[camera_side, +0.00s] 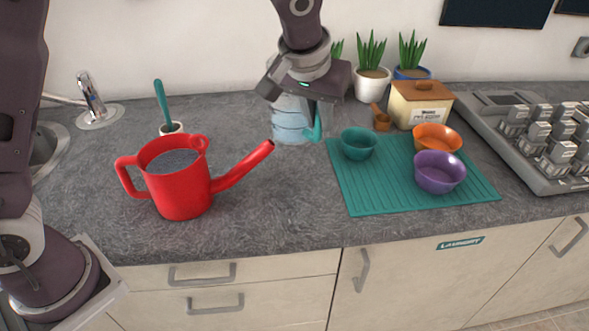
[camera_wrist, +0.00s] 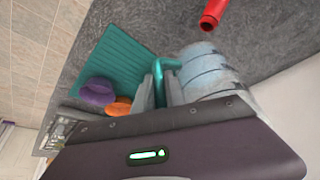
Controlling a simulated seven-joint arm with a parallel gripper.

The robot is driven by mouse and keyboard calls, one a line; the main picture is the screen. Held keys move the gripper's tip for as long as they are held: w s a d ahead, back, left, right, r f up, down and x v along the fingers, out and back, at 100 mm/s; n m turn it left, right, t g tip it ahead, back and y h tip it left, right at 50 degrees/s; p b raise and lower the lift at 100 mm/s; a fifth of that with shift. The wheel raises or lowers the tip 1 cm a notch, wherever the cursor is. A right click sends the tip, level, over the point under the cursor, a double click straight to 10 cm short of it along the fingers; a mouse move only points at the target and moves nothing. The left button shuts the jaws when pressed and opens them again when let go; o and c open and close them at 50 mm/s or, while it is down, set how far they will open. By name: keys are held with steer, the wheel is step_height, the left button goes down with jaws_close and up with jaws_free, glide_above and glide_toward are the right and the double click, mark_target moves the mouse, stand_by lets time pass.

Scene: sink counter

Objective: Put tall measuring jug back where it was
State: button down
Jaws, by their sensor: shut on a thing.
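The tall measuring jug (camera_side: 290,122) is clear and bluish with a teal handle. It is upright behind the red watering can's spout, left of the teal mat. My gripper (camera_side: 318,112) is shut on the jug's handle from above and hides the jug's upper part. In the wrist view the teal handle lies between my gripper's fingers (camera_wrist: 160,88), and the jug's marked clear body (camera_wrist: 207,76) is to their right. The jug's base is at or just above the counter; I cannot tell whether it touches.
A red watering can (camera_side: 180,186) stands to the left. The teal ribbed mat (camera_side: 375,199) bears teal, orange and purple bowls. Potted plants (camera_side: 371,83), a wooden-lidded box (camera_side: 420,108) and a small brown scoop (camera_side: 381,121) stand behind. Counter (camera_side: 290,190) in front is clear.

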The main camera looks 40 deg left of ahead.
step_height(320, 180, down, 10)
steer(key=shift+f, duration=0.4)
steer(key=c, duration=1.4)
jaws_free()
steer(key=v, duration=1.2)
steer(key=shift+s, duration=0.1)
steer(key=s+a+r, duration=0.6)
steer(key=s+a, duration=0.2)
steer(key=s, duration=0.2)
steer(key=s+a, duration=0.1)
steer(key=s, duration=0.4)
steer(key=s+a+f+m, duration=0.1)
steer(key=s, duration=0.4)
steer(key=s+a+f+m+t+h, duration=0.1)
steer(key=s+a, duration=0.1)
steer(key=s, duration=0.3)
steer(key=shift+s+a, duration=0.1)
steer(key=shift+s, duration=0.25)
